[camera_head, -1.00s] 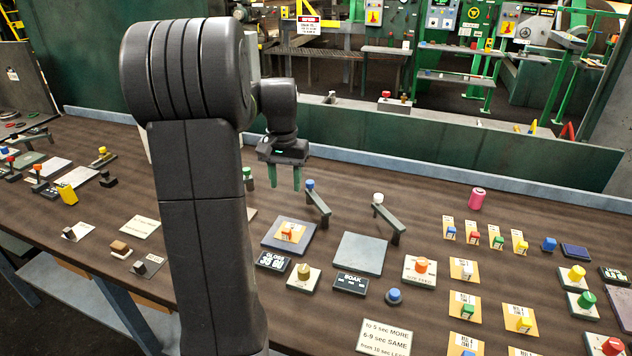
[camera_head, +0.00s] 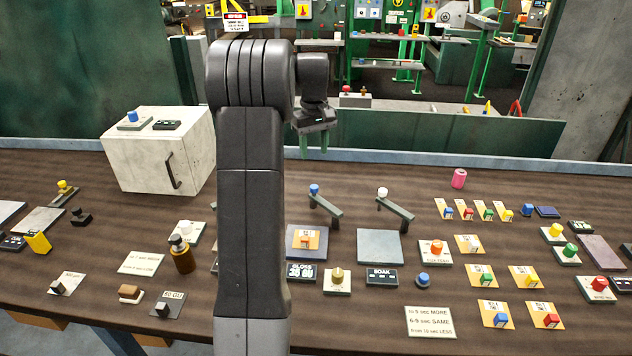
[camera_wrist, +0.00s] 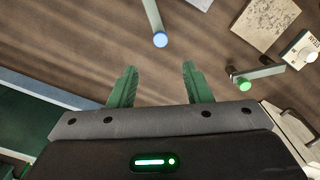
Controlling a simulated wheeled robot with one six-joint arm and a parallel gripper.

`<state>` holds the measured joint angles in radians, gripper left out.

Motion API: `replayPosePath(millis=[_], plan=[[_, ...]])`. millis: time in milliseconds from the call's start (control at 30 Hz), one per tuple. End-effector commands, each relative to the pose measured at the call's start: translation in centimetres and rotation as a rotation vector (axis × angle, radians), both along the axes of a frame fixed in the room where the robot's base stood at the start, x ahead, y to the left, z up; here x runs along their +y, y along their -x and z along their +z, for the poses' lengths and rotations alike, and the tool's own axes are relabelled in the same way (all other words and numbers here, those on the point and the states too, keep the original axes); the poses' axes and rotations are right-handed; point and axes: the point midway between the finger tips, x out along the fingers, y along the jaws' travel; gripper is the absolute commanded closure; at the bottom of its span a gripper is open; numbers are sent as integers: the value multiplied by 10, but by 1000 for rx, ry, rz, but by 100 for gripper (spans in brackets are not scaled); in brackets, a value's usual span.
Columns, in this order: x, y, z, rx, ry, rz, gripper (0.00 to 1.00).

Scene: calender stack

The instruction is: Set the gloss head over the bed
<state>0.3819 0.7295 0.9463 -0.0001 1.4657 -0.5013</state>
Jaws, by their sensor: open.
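The gloss head looks to be the grey swing arm with a blue knob (camera_head: 314,190); it stands off to the right rear of the dark bed plate (camera_head: 296,251), not over it. An orange-and-white sample with a red mark (camera_head: 305,239) lies on that bed. A display reading GLOSS 35 GU (camera_head: 303,272) sits in front. My gripper (camera_head: 313,152) is open and empty, above and behind the blue knob. In the wrist view, the blue knob (camera_wrist: 160,40) lies ahead of the gap between my open fingers (camera_wrist: 158,75).
A similar arm with a white knob (camera_head: 383,192) stands by a grey plate (camera_head: 380,247) to the right. A green-knobbed arm (camera_wrist: 246,86) shows in the wrist view. A white cabinet (camera_head: 140,160) and brown bottle (camera_head: 183,258) stand left. A low green wall (camera_head: 450,135) runs behind.

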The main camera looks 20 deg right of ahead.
Motion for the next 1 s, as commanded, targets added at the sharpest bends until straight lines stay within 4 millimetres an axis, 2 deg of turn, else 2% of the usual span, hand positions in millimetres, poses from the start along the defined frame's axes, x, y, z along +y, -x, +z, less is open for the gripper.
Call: replayPosePath(millis=[300,500,700,1000], plan=[[1,1,-68,5,-2,-2,55],[0,1,-101,2,-1,-2,55],[1,1,-117,2,-1,-2,55],[0,0,-119,0,0,-2,55]])
